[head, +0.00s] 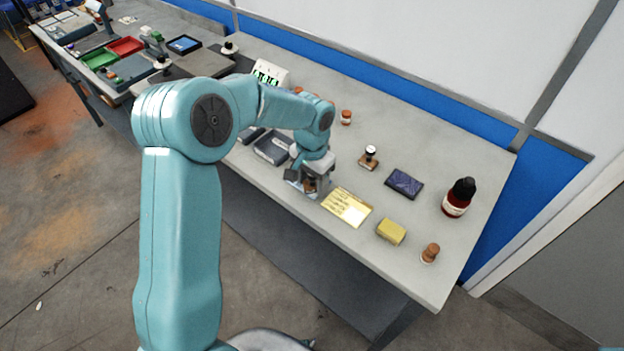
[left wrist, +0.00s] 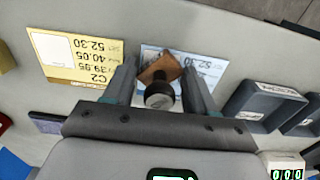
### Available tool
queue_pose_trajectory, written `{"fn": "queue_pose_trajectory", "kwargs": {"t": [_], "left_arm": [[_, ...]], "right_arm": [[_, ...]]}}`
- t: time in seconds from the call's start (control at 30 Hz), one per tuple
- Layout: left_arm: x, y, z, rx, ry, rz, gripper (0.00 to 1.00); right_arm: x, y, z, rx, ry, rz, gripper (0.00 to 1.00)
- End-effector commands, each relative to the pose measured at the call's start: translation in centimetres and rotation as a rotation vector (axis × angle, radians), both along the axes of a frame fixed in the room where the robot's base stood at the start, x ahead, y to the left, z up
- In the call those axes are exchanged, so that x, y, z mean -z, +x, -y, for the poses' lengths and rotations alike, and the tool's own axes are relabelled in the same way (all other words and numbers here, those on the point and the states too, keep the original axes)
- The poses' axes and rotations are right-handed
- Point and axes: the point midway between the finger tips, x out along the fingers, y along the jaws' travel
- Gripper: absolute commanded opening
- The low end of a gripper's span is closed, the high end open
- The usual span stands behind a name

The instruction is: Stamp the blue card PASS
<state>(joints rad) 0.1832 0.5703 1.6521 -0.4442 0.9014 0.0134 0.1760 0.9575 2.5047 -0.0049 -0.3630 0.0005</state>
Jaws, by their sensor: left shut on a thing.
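My left gripper (head: 308,184) is low over the front part of the bench and shut on a stamp. In the left wrist view the stamp (left wrist: 160,72) has a square wooden base and a dark round knob, held between the two fingers (left wrist: 160,85). The pale blue card (left wrist: 207,68), printed with numbers, lies under and beside the stamp base. I cannot tell whether the base touches the card. In the head view my gripper hides most of the card. A second stamp (head: 369,159) stands farther back. A dark blue ink pad (head: 403,184) lies right of it. My right gripper is not in view.
A yellow card (head: 346,207) lies right of my gripper; it also shows in the left wrist view (left wrist: 75,60). A yellow block (head: 391,231), a cork-coloured piece (head: 430,253) and a red bottle (head: 457,199) stand farther right. Dark grey trays (head: 272,148) lie to the left.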

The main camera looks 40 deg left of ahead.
Motion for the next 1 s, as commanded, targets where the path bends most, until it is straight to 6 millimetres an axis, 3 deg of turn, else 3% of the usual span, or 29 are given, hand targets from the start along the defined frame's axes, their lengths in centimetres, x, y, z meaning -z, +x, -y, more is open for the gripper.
{"fn": "queue_pose_trajectory", "kwargs": {"t": [0.57, 1.0], "left_arm": [[0.1, -0.1, 0.0, 0.001, -0.001, -0.002, 0.37], [-3.5, 0.0, 0.0, 0.0, 0.0, 0.0, 0.37]], "right_arm": [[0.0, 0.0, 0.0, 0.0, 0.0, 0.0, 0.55], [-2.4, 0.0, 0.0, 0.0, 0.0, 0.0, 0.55]]}}
